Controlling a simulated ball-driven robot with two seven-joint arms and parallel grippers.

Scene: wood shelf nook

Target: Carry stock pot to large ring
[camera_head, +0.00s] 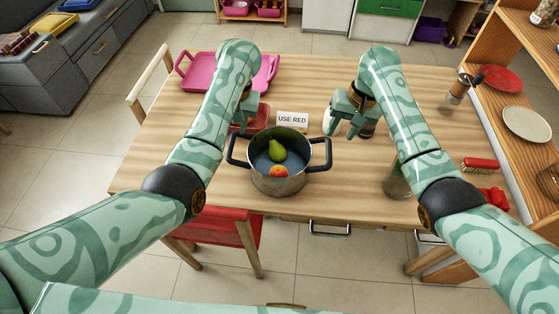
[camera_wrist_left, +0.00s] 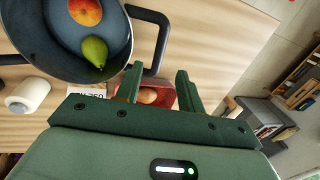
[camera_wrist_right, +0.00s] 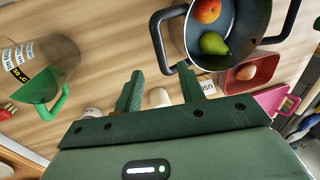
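The steel stock pot (camera_head: 284,186) stands upright on the wooden table, with dark handles on its left and right sides. A green pear (camera_head: 277,152) and a red-orange fruit (camera_head: 279,171) lie inside. My left gripper (camera_head: 245,122) is beyond the pot's left side, above a red dish; its fingers are apart and empty in the left wrist view (camera_wrist_left: 160,82). My right gripper (camera_head: 346,124) is beyond the pot's right side; its fingers are apart and empty in the right wrist view (camera_wrist_right: 160,84). Neither gripper holds a handle. I cannot make out a large ring.
A "USE RED" sign (camera_head: 292,120) stands behind the pot. The red dish (camera_wrist_left: 161,95) holds a brownish round item. A pink tray (camera_head: 266,75) is at the back left. A clear jug with a green handle (camera_wrist_right: 40,88) and a red brush (camera_head: 480,164) are on the right.

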